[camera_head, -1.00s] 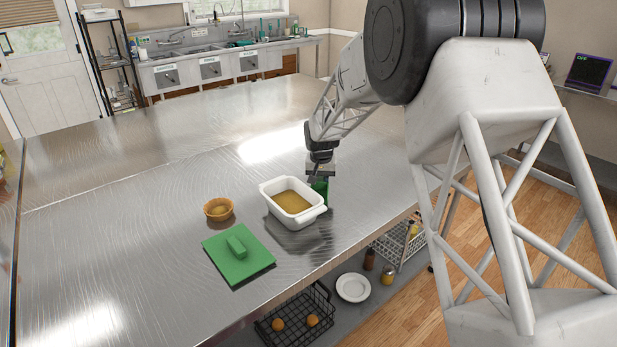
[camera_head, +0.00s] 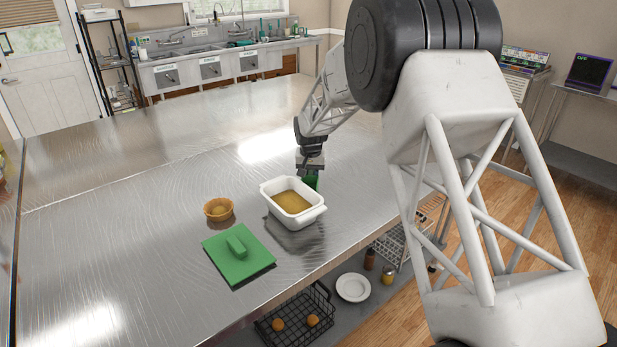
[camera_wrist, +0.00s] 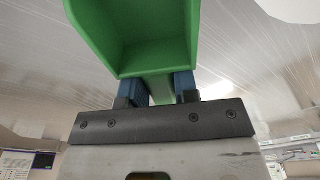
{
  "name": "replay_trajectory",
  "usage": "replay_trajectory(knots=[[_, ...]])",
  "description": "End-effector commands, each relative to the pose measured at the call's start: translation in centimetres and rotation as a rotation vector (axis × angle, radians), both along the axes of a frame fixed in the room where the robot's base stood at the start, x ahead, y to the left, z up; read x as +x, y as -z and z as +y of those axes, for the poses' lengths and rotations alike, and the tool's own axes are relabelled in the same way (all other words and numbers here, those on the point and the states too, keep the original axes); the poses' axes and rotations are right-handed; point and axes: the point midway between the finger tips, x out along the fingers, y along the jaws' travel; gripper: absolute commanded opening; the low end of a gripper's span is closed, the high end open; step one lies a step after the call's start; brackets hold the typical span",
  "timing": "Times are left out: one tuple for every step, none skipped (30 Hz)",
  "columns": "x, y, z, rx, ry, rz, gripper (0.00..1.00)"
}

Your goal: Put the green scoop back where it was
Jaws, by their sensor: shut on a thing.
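The green scoop (camera_wrist: 140,40) fills the top of the wrist view, its hollow facing the camera and empty. My gripper (camera_wrist: 157,88) is shut on the scoop's handle between its two blue fingers. In the head view, my gripper (camera_head: 310,172) is just behind the far right side of the white rectangular dish. Only a small part of the scoop (camera_head: 311,182) shows there, partly hidden by the gripper and the dish. I cannot tell whether the scoop touches the counter.
The white dish (camera_head: 315,213) holds a brownish-yellow content. A small brown bowl (camera_head: 218,209) stands to its left. A green board with a handle-like green block (camera_head: 240,262) lies in front. The metal counter (camera_head: 110,220) is clear on the left and behind. Its front edge drops to a lower shelf.

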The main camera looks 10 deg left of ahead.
Motion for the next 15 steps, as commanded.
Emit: replay_trajectory(knots=[[0.5, -0.1, 0.5, 0.001, -0.001, -0.002, 0.0], [0.7, -0.1, 0.7, 0.001, 0.0, -0.002, 0.0], [1.0, 0.0, 1.0, 0.0, 0.0, -0.001, 0.0], [1.0, 0.4, 1.0, 0.0, 0.0, 0.0, 0.0], [0.9, 0.7, 0.9, 0.0, 0.001, 0.001, 0.0], [0.9, 1.0, 0.9, 0.0, 0.001, 0.001, 0.0], [0.9, 1.2, 0.9, 0.0, 0.001, 0.0, 0.0], [0.9, 1.3, 0.9, 0.0, 0.001, -0.001, 0.0], [0.9, 1.4, 0.9, 0.0, 0.001, -0.001, 0.0], [0.9, 1.4, 0.9, 0.001, 0.001, -0.002, 0.0], [0.9, 1.4, 0.9, 0.001, 0.001, -0.002, 0.0], [0.9, 1.4, 0.9, 0.001, 0.0, -0.002, 0.0], [0.9, 1.4, 0.9, 0.001, 0.0, -0.002, 0.0], [0.9, 1.4, 0.9, 0.001, 0.0, -0.002, 0.0], [0.9, 1.4, 0.9, 0.001, 0.0, -0.002, 0.0]])
